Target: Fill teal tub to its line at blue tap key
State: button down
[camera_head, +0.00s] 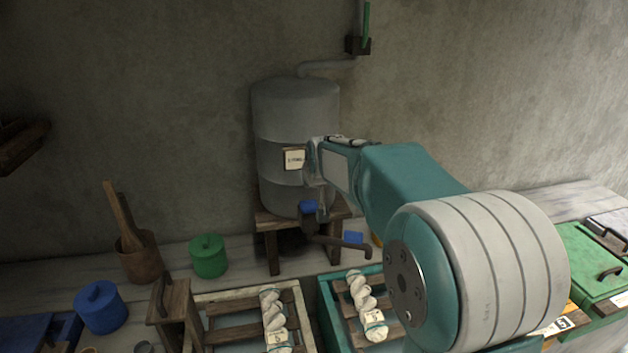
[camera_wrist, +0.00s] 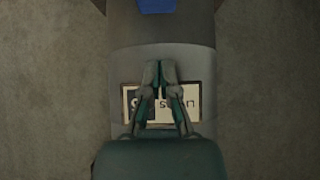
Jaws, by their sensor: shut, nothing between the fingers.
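The blue tap key (camera_head: 308,207) sits on the dark tap at the foot of a grey tank (camera_head: 290,105). A spout runs right from the tap, above the teal tub (camera_head: 328,309). The tub has wooden slats across it and a white twisted skein (camera_head: 361,290) on them. My arm covers its right part, and I cannot make out a fill line or water. My gripper (camera_wrist: 160,68) is shut and empty in front of the tank's label. A blue patch, likely the tap key (camera_wrist: 157,5), shows at the top of the wrist view.
The tank stands on a wooden stool (camera_head: 272,245) against the wall. A pale wooden tub (camera_head: 303,310) with another skein is left of the teal one. A green box (camera_head: 588,265) is at right.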

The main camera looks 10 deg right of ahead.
aim_at(308, 202)
jog(key=x, duration=0.3)
jog(key=shift+w+d+f, duration=0.1)
jog(key=shift+w+f, duration=0.1)
jog(key=shift+f, duration=0.05)
notch_tip(308, 202, down, 2)
jog(key=shift+s+f, duration=0.15)
jog(key=shift+f, duration=0.65)
